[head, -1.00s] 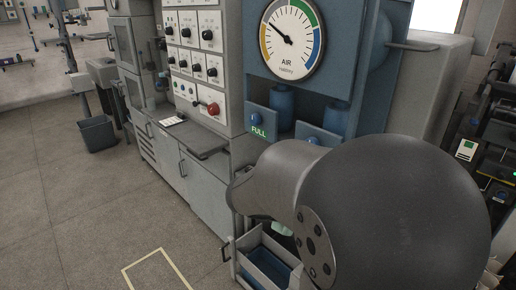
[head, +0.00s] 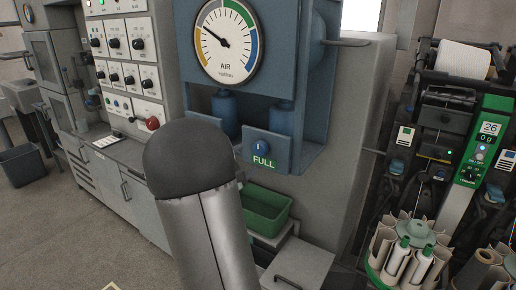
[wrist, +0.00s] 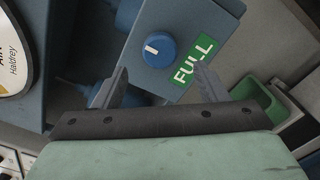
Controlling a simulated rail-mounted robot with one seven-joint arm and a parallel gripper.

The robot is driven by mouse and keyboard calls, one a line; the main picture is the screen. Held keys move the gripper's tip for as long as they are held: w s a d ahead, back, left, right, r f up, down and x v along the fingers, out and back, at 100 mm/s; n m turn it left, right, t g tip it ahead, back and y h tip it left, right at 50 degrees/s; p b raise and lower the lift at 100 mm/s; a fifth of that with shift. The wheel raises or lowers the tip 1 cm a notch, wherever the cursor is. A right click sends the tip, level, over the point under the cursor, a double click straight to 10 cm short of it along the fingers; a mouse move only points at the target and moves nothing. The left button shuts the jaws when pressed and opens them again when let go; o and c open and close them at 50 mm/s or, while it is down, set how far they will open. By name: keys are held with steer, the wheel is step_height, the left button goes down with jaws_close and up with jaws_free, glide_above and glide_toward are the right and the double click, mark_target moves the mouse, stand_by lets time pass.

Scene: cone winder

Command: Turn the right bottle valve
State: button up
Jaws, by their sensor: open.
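The right bottle valve is a round blue knob (head: 262,146) with a white mark, on a blue-grey panel above a green FULL label (head: 263,162). It shows whole in the wrist view as the knob (wrist: 159,47), with the FULL label (wrist: 194,60) beside it. My gripper (wrist: 161,70) is open and empty, its fingers pointing at the panel. In the picture, the knob lies just beyond the gap between the fingertips, and they do not appear to touch it. In the head view my arm hides the gripper and the left valve's place.
Two blue bottles (head: 283,118) stand in the cabinet above the panel, under the AIR gauge (head: 228,40). A green bin (head: 266,208) sits below the panel. A grey cabinet side (head: 350,130) and winding machinery (head: 480,130) are on the right.

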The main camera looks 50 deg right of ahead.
mark_target(258, 150)
steer(key=d, duration=0.2)
steer(key=d+p, duration=0.1)
steer(key=d, duration=0.4)
steer(key=shift+w+d, duration=0.15)
steer(key=shift+w, duration=0.2)
steer(key=c, duration=1)
